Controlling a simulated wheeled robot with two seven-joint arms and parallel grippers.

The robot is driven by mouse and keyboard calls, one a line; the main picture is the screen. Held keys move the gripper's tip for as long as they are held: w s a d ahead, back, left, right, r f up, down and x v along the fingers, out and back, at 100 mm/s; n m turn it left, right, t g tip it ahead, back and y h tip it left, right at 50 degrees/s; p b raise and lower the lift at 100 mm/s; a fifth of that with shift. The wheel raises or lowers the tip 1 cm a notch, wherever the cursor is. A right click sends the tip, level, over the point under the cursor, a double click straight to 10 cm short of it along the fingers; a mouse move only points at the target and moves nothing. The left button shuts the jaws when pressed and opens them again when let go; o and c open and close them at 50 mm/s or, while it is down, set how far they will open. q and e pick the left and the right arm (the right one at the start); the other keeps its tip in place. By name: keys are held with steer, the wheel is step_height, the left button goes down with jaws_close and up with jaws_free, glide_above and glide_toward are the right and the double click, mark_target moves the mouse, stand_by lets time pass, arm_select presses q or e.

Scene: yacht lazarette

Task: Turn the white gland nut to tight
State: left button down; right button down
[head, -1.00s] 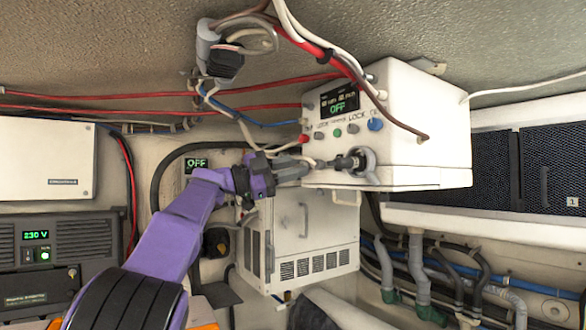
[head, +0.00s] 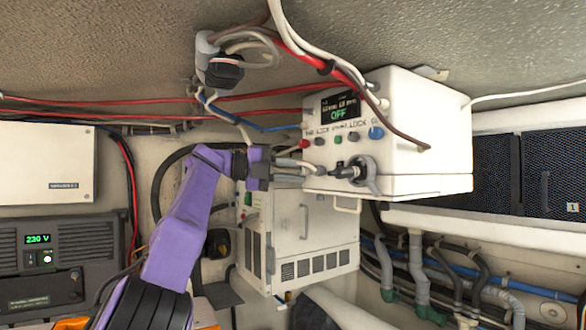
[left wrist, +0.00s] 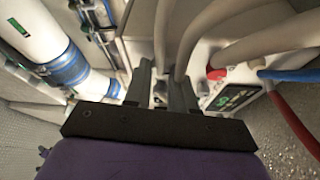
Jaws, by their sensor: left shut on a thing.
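My left gripper (head: 296,173), on a purple arm, is at the lower left edge of the white box (head: 425,135). Its grey fingers are shut on the white gland nut, which they and the cables mostly hide. In the left wrist view a small pale part of the nut (left wrist: 160,92) shows between the dark fingers (left wrist: 162,78). I cannot read from these frames how tight the nut is. My right gripper is not in view.
White, red and brown cables hang close above. A vented white cabinet (head: 318,235) stands below.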

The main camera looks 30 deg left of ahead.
arm_select(q)
steer(key=shift+r+m+y, duration=0.2)
steer(key=shift+m+y, duration=0.1)
steer(key=shift+m, duration=0.2)
steer(key=c, duration=1)
jaws_free()
steer(key=shift+o, duration=0.3)
steer(key=shift+w+f, duration=0.1)
steer(key=v, duration=1)
steer(key=shift+a, duration=0.2)
